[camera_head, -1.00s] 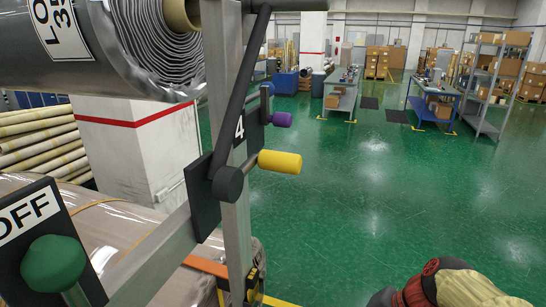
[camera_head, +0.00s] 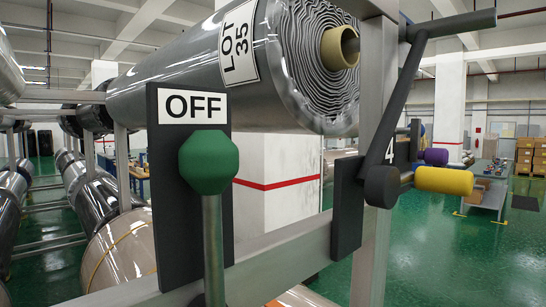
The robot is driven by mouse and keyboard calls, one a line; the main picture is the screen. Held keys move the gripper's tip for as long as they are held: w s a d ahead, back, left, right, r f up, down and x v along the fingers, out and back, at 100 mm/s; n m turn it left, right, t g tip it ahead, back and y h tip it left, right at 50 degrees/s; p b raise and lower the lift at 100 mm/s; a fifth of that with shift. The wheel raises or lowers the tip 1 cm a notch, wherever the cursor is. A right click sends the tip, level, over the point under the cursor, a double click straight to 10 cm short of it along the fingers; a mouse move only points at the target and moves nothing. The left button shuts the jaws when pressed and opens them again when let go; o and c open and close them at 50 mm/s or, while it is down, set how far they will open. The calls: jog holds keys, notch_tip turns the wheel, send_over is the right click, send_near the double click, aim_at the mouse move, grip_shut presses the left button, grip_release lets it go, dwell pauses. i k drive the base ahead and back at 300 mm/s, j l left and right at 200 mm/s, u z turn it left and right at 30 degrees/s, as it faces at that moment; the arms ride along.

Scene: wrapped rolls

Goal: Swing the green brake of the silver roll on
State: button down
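The silver roll (camera_head: 190,88) lies at the top of the rack, wrapped in shiny film, with a white "LOT 35" label and a tan core at its near end. The green brake knob (camera_head: 208,161) sits on a grey lever in front of a black plate (camera_head: 165,225) marked "OFF". The lever stands about upright, with the knob just below the "OFF" sign. My gripper is not in view.
Other rolls lie at the left.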

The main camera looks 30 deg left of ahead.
aim_at(209, 160)
jog(key=k+u, duration=0.15)
jog(key=u, duration=1.3)
